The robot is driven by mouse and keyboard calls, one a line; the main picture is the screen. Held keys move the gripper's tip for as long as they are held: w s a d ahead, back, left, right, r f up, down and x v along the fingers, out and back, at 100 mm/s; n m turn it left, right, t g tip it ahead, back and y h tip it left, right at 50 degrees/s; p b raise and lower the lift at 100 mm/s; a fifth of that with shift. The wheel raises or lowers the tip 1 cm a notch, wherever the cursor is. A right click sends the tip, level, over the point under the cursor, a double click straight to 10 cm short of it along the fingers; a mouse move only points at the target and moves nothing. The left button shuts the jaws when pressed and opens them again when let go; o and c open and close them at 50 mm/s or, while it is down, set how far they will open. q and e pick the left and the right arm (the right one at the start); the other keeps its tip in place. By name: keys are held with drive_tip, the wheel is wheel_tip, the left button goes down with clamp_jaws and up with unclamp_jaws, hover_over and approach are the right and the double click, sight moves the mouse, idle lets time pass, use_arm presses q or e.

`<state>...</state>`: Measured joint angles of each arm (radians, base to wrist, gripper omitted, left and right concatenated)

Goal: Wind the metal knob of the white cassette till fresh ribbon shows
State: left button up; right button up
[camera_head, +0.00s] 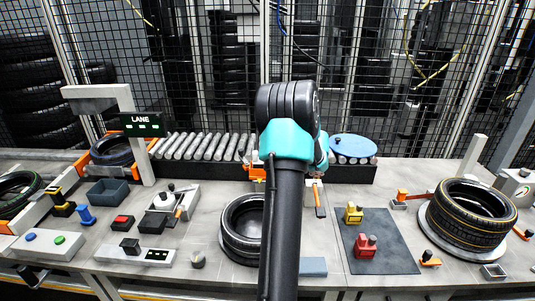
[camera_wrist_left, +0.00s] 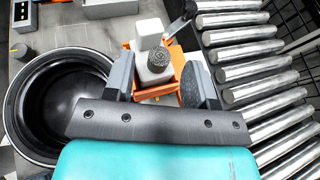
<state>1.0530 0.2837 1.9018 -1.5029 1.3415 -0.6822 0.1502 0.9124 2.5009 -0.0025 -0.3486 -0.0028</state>
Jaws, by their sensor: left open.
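In the left wrist view, the white cassette (camera_wrist_left: 151,70) sits in an orange holder (camera_wrist_left: 165,88). A grey knurled metal knob (camera_wrist_left: 172,52) stands at its right side. My left gripper (camera_wrist_left: 158,76) is open, with one finger on each side of the cassette and knob. I cannot tell whether either finger touches them. The ribbon cannot be made out. My right gripper is in neither view.
A black tyre (camera_head: 240,232) lies left of my arm, and a roller conveyor (camera_head: 205,146) runs behind. A dark mat (camera_head: 372,245) with a yellow block (camera_head: 353,213) and a red block (camera_head: 366,247) lies at the right. Another tyre (camera_head: 470,214) stands at the far right.

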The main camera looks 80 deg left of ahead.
use_arm(q)
drive_tip(key=shift+x, duration=1)
drive_tip(key=c, duration=0.9)
drive_tip(key=shift+c, duration=0.2)
drive_tip(key=n+h, duration=0.1)
drive_tip(key=h, duration=0.1)
drive_tip(key=n+g+h, duration=0.1)
drive_tip(key=n+h, duration=0.1)
drive_tip(key=n+g+h, duration=0.1)
drive_tip(key=n, duration=0.1)
drive_tip(key=shift+w+a+h, duration=0.15)
drive_tip(key=shift+a+h, duration=0.25)
drive_tip(key=n+h, duration=0.1)
drive_tip(key=h, duration=0.1)
drive_tip(key=n+h, duration=0.3)
drive_tip(key=n, duration=0.1)
drive_tip(key=shift+a+t+h, duration=0.25)
drive_tip(key=shift+t+h, duration=0.05)
drive_tip(key=shift+h, duration=0.1)
drive_tip(key=shift+n, duration=0.4)
